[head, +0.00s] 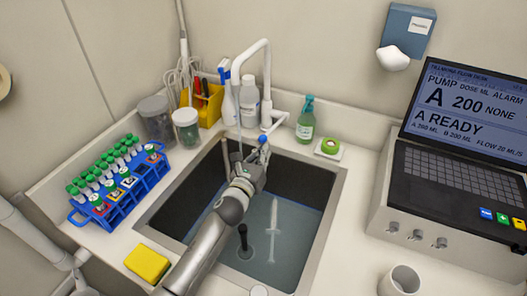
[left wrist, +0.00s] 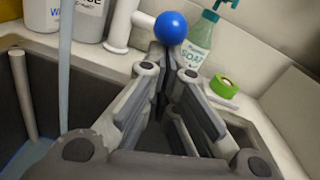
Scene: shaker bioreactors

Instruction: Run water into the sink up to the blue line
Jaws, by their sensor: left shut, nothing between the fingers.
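The sink (head: 334,185) holds clear water (head: 290,240). A blue line (head: 305,207) shows along the inner wall near the water's edge; whether the surface meets it is hard to tell. The white tap (head: 266,62) arches over the sink, and a pale stream (left wrist: 65,60) comes down at the left of the left wrist view. The tap lever ends in a blue ball (left wrist: 171,27). My left gripper (head: 262,158) is shut and empty, its fingertips close to the ball; contact cannot be told. My right gripper is not in view.
A syringe-like object (head: 273,225) and a black upright piece (head: 243,238) are in the sink. A soap bottle (head: 305,122) and green tape roll (head: 330,146) stand right of the tap. A tube rack (head: 118,205) and yellow sponge (head: 147,262) lie left.

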